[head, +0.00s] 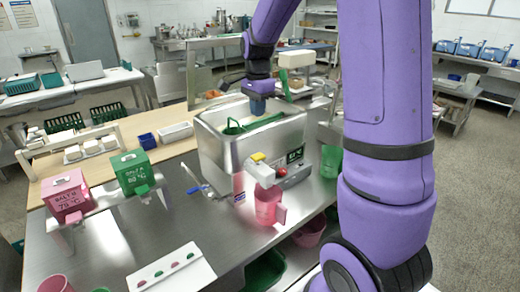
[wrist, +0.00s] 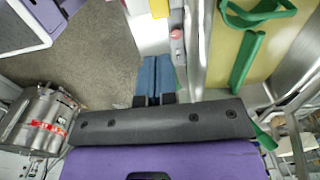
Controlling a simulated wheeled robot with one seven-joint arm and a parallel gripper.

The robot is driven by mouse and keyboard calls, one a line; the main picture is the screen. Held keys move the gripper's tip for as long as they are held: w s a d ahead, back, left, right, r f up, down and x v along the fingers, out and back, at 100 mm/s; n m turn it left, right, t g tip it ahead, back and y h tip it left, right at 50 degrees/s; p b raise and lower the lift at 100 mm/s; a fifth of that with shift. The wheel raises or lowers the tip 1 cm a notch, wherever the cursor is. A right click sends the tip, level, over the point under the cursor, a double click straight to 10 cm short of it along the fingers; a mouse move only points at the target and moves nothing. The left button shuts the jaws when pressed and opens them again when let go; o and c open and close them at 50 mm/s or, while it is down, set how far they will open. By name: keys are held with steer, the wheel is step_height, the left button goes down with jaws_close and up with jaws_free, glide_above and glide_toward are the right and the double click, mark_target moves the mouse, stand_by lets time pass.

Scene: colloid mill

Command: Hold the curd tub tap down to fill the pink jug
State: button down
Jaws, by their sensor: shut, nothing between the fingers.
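The steel curd tub (head: 215,150) stands on the steel bench, with pale curd and green tools inside. Its white tap has a yellow lever (head: 257,157) on the front, which also shows at the top edge of the wrist view (wrist: 158,8). The pink jug (head: 267,203) stands upright below the tap, its handle to the right; I cannot see inside it. My gripper (head: 258,104) points down over the tub, behind and above the tap, apart from the lever. Its blue fingers are closed together and empty in the wrist view (wrist: 154,70).
A red button (head: 282,171) sits beside the tap on a grey box. A green jug (head: 330,161) stands right of the tub. Pink (head: 67,197) and green (head: 131,172) salt boxes stand to the left.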

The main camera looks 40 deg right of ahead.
mark_target(258, 156)
step_height(258, 156, down, 14)
stand_by(0.8)
